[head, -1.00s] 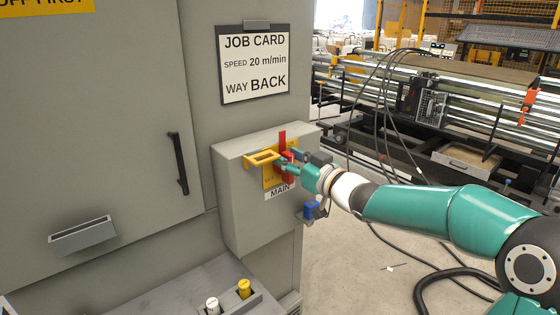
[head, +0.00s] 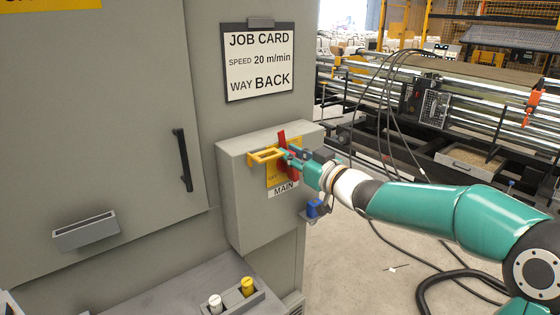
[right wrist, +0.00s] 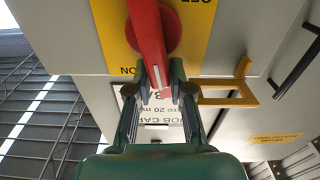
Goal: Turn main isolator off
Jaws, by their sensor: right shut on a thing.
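The main isolator is a red handle (head: 283,140) on a yellow plate (head: 271,176), on the front of a grey box (head: 240,200) labelled MAIN. The handle leans slightly left at its top. My right gripper (head: 287,155) reaches in from the right and is shut on the red handle. In the right wrist view the red handle (right wrist: 149,45) runs between the fingertips (right wrist: 158,86), its round red hub behind it, with ON and OFF lettering on the yellow plate (right wrist: 112,35). The fingers partly hide the handle in the head view. My left gripper is not in view.
A yellow bracket (head: 262,157) sticks out just left of the handle. A blue padlock-like item (head: 314,208) hangs at the box's lower right. A job card (head: 258,62) is above. A tray with white and yellow pegs (head: 247,286) stands below. Cables hang behind my arm.

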